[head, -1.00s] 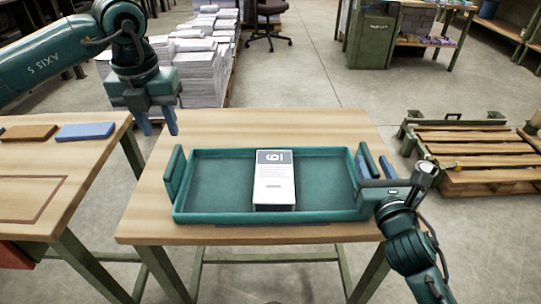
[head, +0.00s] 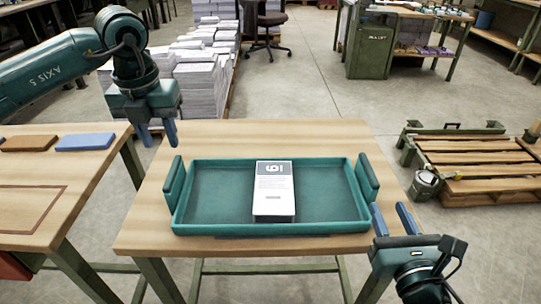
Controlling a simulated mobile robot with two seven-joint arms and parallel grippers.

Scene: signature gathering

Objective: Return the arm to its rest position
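My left gripper (head: 158,133) hangs above the back left part of the middle table, with its two blue fingers apart and nothing between them. My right gripper (head: 394,219) is at the table's front right corner, its blue fingers pointing up and apart, empty. It is clear of the green tray (head: 335,231), which lies on the table (head: 230,133) with raised handles at its left and right ends. A stack of white printed sheets (head: 274,191) with a dark header lies in the middle of the tray.
A second table (head: 85,192) at left holds a brown block (head: 30,143) and a blue block (head: 86,141). Paper stacks (head: 203,75) and a chair (head: 266,22) stand behind. A wooden pallet (head: 475,160) lies on the floor at right. The table's back strip is clear.

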